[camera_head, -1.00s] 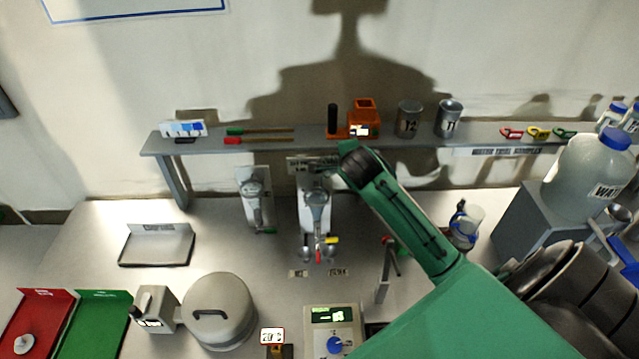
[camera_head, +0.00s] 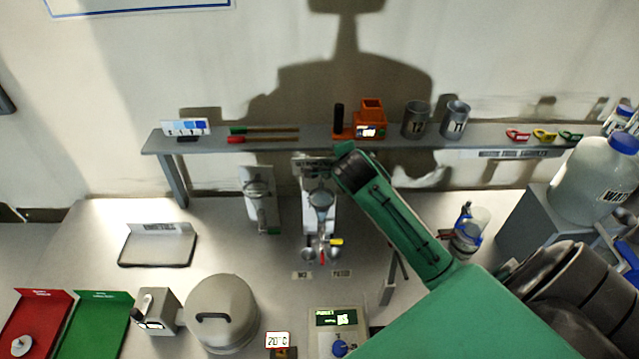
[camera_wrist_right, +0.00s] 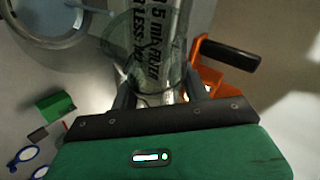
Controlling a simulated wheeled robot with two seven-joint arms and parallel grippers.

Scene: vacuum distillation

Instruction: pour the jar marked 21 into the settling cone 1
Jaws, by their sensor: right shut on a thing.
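My right gripper (camera_wrist_right: 160,88) is shut on a clear jar (camera_wrist_right: 143,50), which shows between its fingers in the right wrist view. No number can be read on the jar. Dark print on a pale strip (camera_wrist_right: 158,15) shows behind and through it. I cannot read which is cone 1. My left gripper is out of view.
A shelf (camera_head: 205,143) behind holds an orange device (camera_head: 371,108) and grey cups marked 12 (camera_head: 415,124) and 11 (camera_head: 454,121). A large water jug (camera_head: 592,180) stands right. A lidded pot (camera_head: 222,318) and red and green trays are front left.

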